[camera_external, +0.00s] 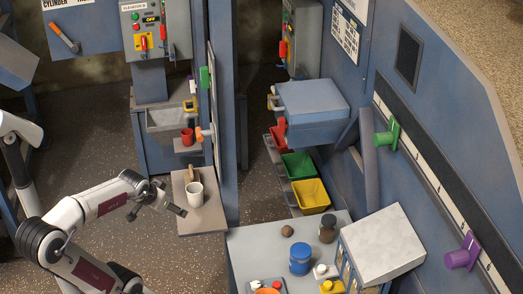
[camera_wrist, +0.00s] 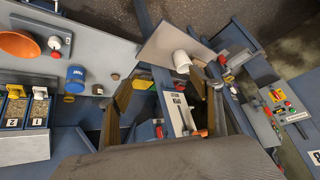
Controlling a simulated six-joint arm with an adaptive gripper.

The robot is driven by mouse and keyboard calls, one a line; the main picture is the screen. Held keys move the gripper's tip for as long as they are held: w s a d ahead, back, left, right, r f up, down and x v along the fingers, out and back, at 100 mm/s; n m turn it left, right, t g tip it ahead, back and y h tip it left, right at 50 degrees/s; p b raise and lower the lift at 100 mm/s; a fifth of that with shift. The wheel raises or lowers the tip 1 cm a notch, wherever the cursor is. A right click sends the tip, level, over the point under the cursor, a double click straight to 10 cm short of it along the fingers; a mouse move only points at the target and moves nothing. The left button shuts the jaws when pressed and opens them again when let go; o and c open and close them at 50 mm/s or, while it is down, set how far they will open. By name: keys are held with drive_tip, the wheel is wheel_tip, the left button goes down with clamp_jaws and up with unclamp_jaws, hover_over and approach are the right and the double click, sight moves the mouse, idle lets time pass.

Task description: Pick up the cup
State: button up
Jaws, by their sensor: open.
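A white cup (camera_external: 195,192) stands upright on a small light-brown shelf (camera_external: 205,222) in the external view. It also shows in the wrist view (camera_wrist: 181,61), near the shelf's edge. A narrow brown object (camera_external: 188,175) stands just behind the cup. My gripper (camera_external: 168,197) is open and empty, to the left of the cup and apart from it. In the wrist view the two fingers of my gripper (camera_wrist: 166,92) are spread wide, with the cup beyond the tip of the right finger.
A red cup (camera_external: 187,136) sits on a small ledge under a grey hopper (camera_external: 172,117). A blue post (camera_external: 227,110) rises right of the shelf. A grey table (camera_external: 252,243) holds a blue jar (camera_external: 300,258) and a dark jar (camera_external: 328,229). Green and yellow buckets (camera_external: 310,195) stand behind it.

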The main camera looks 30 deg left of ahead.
sight(188, 193)
drive_tip(key=w+a+f+m+t+y, duration=0.1)
drive_tip(key=w+a+f, duration=0.1)
drive_tip(key=w+a, duration=0.35)
drive_tip(key=w+a+f+m+t, duration=0.1)
drive_tip(key=w+a+f, duration=0.15)
drive_tip(key=w, duration=0.55)
drive_tip(key=shift+w+a+f+m+t+h, duration=0.3)
drive_tip(key=shift+w+a+f+t+h, duration=0.7)
drive_tip(key=shift+f, duration=0.9)
drive_tip(key=shift+w+a+f+m+t+h, duration=0.35)
drive_tip(key=shift+w+f+t+h, duration=0.35)
drive_tip(key=shift+w+f, duration=0.9)
drive_tip(key=shift+w+a+f+m+t+h, duration=0.25)
drive_tip(key=shift+w+a+f+t+h, duration=0.5)
drive_tip(key=shift+f, duration=1.45)
drive_tip(key=shift+s+f+n+t+h, duration=0.3)
drive_tip(key=shift+s+f+t, duration=0.25)
drive_tip(key=shift+t, duration=0.4)
drive_tip(key=shift+s+a+f+t, duration=0.2)
drive_tip(key=shift+s+t, duration=0.2)
drive_tip(key=shift+s, duration=0.15)
drive_tip(key=shift+s+n+t+h, duration=0.25)
drive_tip(key=shift+s+n+t, duration=0.25)
drive_tip(key=shift+s, duration=0.05)
drive_tip(key=shift+w, duration=0.15)
drive_tip(key=shift+w+d, duration=0.2)
drive_tip(key=shift+w, duration=0.95)
